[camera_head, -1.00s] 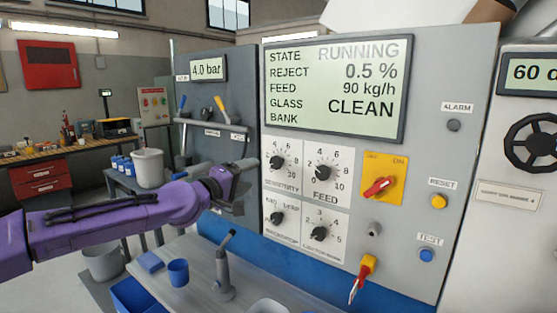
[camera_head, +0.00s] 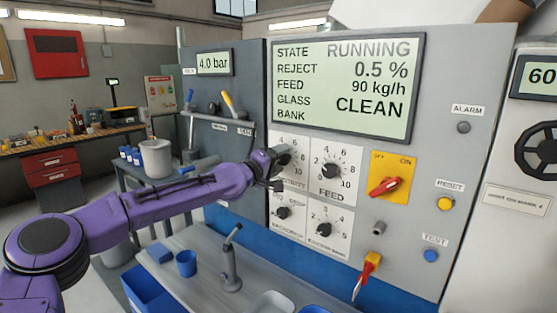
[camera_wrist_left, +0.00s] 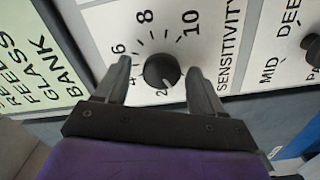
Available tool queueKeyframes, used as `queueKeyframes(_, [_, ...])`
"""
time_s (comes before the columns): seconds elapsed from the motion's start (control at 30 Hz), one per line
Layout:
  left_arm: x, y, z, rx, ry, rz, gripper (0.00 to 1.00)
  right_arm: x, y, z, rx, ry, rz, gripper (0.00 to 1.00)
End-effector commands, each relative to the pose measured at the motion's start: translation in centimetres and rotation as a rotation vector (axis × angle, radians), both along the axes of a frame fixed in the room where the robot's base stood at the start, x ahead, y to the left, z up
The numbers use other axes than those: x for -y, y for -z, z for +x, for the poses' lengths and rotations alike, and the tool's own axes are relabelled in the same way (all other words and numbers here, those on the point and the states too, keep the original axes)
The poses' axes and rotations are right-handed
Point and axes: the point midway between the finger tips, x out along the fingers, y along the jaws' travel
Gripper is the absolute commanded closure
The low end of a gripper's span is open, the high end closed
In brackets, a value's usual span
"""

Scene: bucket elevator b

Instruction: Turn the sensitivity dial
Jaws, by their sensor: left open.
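The sensitivity dial is a round black knob (camera_wrist_left: 161,70) on a white scale plate, with the word SENSITIVITY beside it in the left wrist view. In the head view the dial (camera_head: 284,159) is partly hidden by my left gripper (camera_head: 277,170). In the left wrist view my left gripper (camera_wrist_left: 160,80) is open, with one finger to either side of the knob. No contact between fingers and knob is visible. The knob's pointer looks near the low end of the scale, around 2. My right gripper is not in view.
The feed dial (camera_head: 330,171) is just right of it, with two more dials below. A red switch (camera_head: 384,187) on a yellow plate and the display (camera_head: 345,88) are close by. A grey bench (camera_head: 200,262) with a blue cup (camera_head: 186,263) lies below.

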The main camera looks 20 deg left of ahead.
Motion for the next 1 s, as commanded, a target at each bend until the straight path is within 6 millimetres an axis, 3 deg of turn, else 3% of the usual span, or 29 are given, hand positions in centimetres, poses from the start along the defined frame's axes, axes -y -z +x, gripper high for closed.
queueKeyframes(0.03, [0.0,0.0,0.0,0.0,0.0,0.0,0.31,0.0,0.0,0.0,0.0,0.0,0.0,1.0])
queueKeyframes(0.2, [0.0,0.0,0.0,0.0,0.0,0.0,0.86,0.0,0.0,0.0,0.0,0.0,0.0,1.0])
queueKeyframes(0.57, [0.0,0.2,0.0,0.016,0.0,0.043,0.86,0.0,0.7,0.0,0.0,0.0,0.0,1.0])
queueKeyframes(1.0, [0.0,0.4,0.0,0.123,-0.001,0.338,0.86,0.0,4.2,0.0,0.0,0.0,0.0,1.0])
